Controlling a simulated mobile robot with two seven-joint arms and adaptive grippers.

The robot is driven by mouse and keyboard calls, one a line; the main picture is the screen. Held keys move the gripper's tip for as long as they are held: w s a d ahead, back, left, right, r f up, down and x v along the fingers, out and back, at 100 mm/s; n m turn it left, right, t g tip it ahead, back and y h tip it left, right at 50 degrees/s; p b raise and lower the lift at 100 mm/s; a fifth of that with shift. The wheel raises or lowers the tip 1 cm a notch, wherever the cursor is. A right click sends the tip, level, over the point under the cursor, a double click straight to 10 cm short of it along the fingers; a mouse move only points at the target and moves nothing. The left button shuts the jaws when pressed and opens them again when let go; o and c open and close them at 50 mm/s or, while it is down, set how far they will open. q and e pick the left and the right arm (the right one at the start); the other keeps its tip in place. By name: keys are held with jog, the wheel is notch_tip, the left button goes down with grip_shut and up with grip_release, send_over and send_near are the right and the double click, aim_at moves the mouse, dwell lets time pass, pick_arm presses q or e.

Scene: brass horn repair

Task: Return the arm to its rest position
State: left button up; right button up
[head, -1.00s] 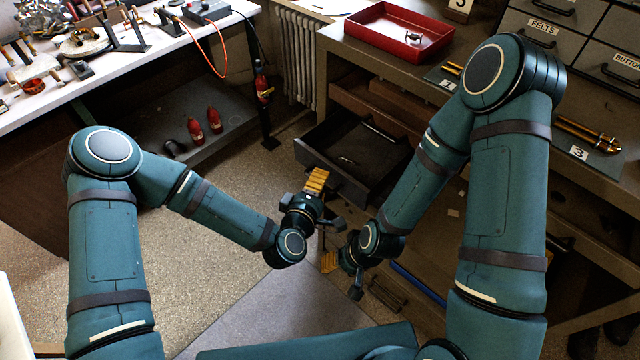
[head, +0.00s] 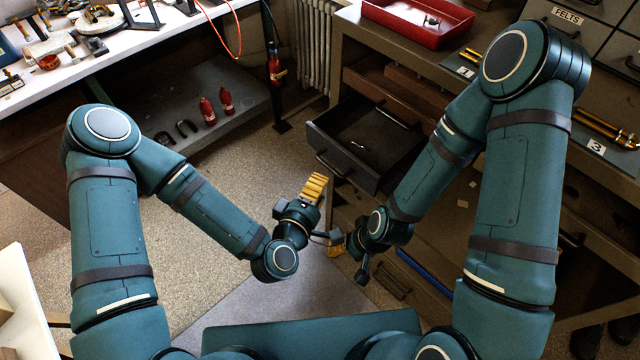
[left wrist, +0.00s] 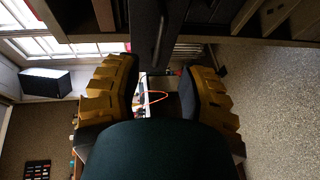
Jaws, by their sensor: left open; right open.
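My left gripper (head: 316,188), with yellow ridged finger pads, hangs over the floor in front of an open drawer in the head view. In the left wrist view its two yellow fingers (left wrist: 160,90) stand apart with nothing between them. My right gripper (head: 338,246) is lower and just to the right, partly hidden behind its own wrist and the left gripper. Little of its yellow pads shows, and I see nothing held in it. Both arms are bent at the elbow, with the forearms reaching in toward the middle.
The open dark drawer (head: 362,146) holds a small metal piece and juts out near both grippers. A red tray (head: 420,22) sits on the bench above. A white workbench (head: 120,45) with tools is at upper left, red bottles (head: 207,111) on its shelf. Floor at left is clear.

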dwell(0.4)
pick_arm(q)
jog(key=s+a+f+m+g+y, duration=0.4)
jog(key=s+a+f+m+g, duration=0.5)
jog(key=a+f+g, duration=0.3)
jog(key=shift+s+a+f+m, duration=0.2)
jog(key=shift+a+f+m, duration=0.1)
jog(key=shift+a+f, duration=0.45)
